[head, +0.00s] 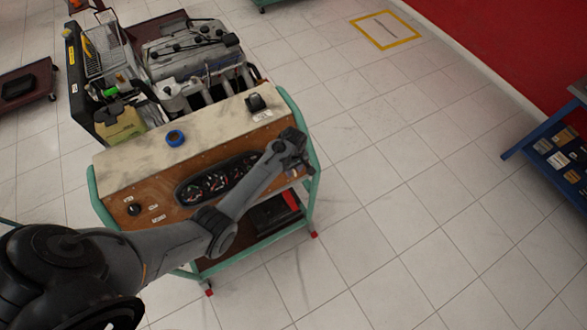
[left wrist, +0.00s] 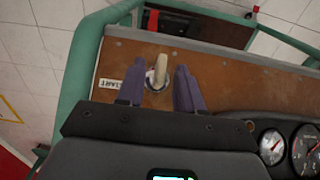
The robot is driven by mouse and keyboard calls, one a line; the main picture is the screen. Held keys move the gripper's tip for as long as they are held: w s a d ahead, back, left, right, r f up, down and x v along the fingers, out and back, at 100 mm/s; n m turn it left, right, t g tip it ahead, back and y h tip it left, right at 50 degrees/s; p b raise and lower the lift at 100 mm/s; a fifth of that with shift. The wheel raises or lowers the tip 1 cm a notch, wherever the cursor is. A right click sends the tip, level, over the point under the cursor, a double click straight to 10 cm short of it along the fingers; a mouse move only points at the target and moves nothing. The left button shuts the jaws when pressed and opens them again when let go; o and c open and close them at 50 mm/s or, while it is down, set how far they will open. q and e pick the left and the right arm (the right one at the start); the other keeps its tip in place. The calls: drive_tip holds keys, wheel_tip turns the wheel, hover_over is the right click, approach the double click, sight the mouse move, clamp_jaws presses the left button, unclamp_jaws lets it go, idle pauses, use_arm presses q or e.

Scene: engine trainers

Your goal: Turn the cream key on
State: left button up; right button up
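The cream key (left wrist: 160,68) stands out from a round metal switch on the brown panel (left wrist: 220,85), next to a START label (left wrist: 110,84). In the left wrist view my left gripper (left wrist: 158,82) is open, with one purple finger on each side of the key and a visible gap on both sides. In the head view my left gripper (head: 293,170) is at the right end of the panel and hides the key. My right gripper is in neither view.
Gauges (head: 215,180) sit mid-panel, with a black knob (head: 134,209) at its left. Green frame tubes (head: 311,140) edge the panel.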

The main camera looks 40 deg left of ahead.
use_arm(q)
clamp_jaws()
